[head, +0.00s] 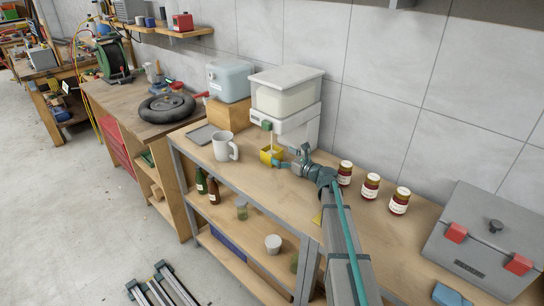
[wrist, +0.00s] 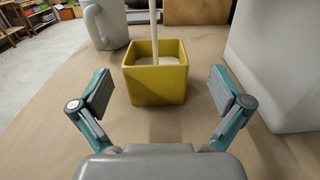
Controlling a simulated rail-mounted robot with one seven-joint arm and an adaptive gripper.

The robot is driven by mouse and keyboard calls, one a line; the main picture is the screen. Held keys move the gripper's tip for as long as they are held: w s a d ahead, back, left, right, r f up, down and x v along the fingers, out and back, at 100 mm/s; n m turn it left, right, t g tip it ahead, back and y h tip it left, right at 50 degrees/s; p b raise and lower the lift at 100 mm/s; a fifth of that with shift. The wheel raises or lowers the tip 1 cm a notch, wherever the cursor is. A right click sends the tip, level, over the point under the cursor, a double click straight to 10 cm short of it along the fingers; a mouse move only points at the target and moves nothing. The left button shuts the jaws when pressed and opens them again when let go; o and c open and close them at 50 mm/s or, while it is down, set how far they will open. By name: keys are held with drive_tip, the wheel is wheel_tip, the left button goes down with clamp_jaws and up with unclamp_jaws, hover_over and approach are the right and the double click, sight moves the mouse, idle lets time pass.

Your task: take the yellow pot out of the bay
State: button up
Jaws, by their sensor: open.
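The yellow pot (head: 266,157) is a square, open-topped cup standing upright on the wooden bench in front of the white dispenser (head: 298,130). In the wrist view the pot (wrist: 157,85) holds pale contents. A thin pale stream or rod (wrist: 153,25) comes down into it from above; I cannot tell which. In the head view this pale line runs below the dispenser's green knob (head: 267,125). My gripper (wrist: 161,88) is open and empty, facing the pot's near wall. Its fingers are spread wider than the pot, with a gap on each side. My gripper (head: 283,163) partly hides the pot's right side in the head view.
A white mug (head: 225,147) stands left of the pot, near the bench's front edge. A light-blue canister (head: 229,80) on a wooden block is at the back left. Several red-lidded jars (head: 370,185) and a grey toolbox (head: 485,240) stand to the right. Bench around the pot's near side is bare.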

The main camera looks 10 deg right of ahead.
sight(266, 147)
drive_tip(key=shift+a+p+x, duration=0.2)
drive_tip(key=shift+p+x, duration=1.05)
drive_tip(key=shift+x, duration=1.55)
drive_tip(key=shift+s, duration=0.2)
drive_tip(key=c, duration=1.4)
drive_tip(key=shift+s+r+b, duration=0.1)
drive_tip(key=shift+b, duration=0.2)
